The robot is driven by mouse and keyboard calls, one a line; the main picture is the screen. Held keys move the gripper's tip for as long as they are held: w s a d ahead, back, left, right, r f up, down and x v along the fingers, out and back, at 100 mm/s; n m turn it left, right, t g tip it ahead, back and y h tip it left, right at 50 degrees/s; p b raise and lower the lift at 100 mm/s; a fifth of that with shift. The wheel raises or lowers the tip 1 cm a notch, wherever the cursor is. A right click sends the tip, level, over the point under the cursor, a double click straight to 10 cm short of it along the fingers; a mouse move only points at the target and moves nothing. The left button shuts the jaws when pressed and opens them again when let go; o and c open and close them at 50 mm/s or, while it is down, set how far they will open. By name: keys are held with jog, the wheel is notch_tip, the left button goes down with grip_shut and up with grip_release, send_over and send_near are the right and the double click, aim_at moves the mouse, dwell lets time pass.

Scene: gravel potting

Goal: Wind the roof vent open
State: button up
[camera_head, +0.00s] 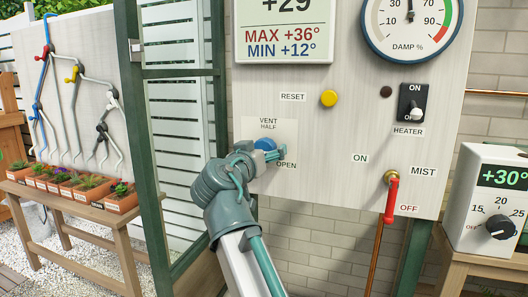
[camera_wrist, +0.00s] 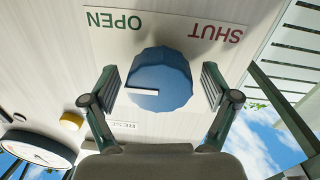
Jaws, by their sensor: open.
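The vent knob (camera_wrist: 170,75) is blue and many-sided, with a white pointer line. It sits on a pale plate (camera_wrist: 250,50) marked SHUT and OPEN, seen upside down in the wrist view. The pointer there points left, on the side of the OPEN word. My gripper (camera_wrist: 161,88) is open, one finger each side of the knob, with a visible gap at both pads. In the head view my gripper (camera_head: 265,154) is at the plate, the blue knob (camera_head: 265,144) partly hidden behind it; VENT, HALF and OPEN are readable, while SHUT is hidden.
The board holds a yellow reset button (camera_head: 329,98), a heater switch (camera_head: 412,103), a red mist lever (camera_head: 391,200) and a damp dial (camera_head: 411,25). A green frame post (camera_head: 141,140) stands left of the arm. A thermostat box (camera_head: 488,200) stands right.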

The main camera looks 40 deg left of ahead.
jog(key=v, duration=1.2)
dwell(0.4)
